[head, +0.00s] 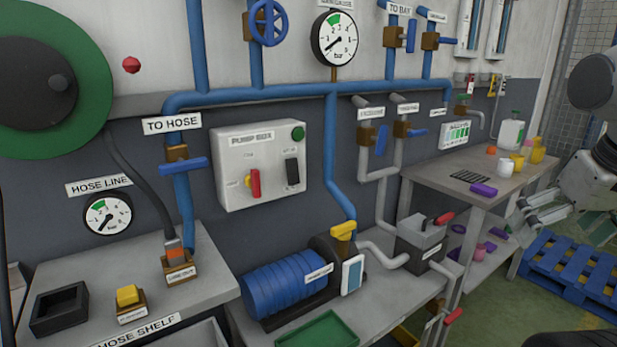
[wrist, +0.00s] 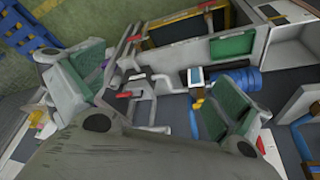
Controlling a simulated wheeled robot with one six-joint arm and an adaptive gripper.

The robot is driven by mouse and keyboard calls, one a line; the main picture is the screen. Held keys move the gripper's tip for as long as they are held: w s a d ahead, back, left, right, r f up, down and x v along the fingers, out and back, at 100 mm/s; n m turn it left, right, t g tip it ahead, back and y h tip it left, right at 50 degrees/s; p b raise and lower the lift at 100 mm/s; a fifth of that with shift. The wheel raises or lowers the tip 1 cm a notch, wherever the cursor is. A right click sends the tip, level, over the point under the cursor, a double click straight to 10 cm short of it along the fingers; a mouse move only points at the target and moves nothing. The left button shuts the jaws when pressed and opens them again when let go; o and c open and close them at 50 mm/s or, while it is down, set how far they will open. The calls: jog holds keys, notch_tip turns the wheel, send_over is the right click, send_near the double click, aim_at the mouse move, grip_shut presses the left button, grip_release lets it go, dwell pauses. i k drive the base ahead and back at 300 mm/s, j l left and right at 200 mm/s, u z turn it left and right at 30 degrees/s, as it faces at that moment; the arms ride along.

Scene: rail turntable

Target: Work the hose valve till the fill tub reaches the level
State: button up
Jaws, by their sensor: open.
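The pipe labelled TO HOSE (head: 173,123) carries a brown valve body with a blue lever handle (head: 183,164), at left in the head view. The handle lies roughly level, across the pipe. Below it a dark hose meets an orange and grey coupling (head: 174,252) on the hose shelf. The hose line gauge (head: 108,214) hangs on the wall to the left. I cannot make out a fill tub for certain. My gripper (head: 533,210) is at the far right, well away from the hose valve. In the wrist view my gripper (wrist: 157,92) has its fingers spread, with nothing between them.
A pump box (head: 262,160) with red and black switches is on the wall. A blue pump (head: 285,288) stands on the lower bench. A side table (head: 440,172) holds cups and bottles. A blue pallet (head: 570,270) lies on the floor at right. The hose shelf holds a black tray (head: 60,308).

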aim_at(180, 165)
jog(key=u, duration=1.6)
jog(key=k, duration=0.65)
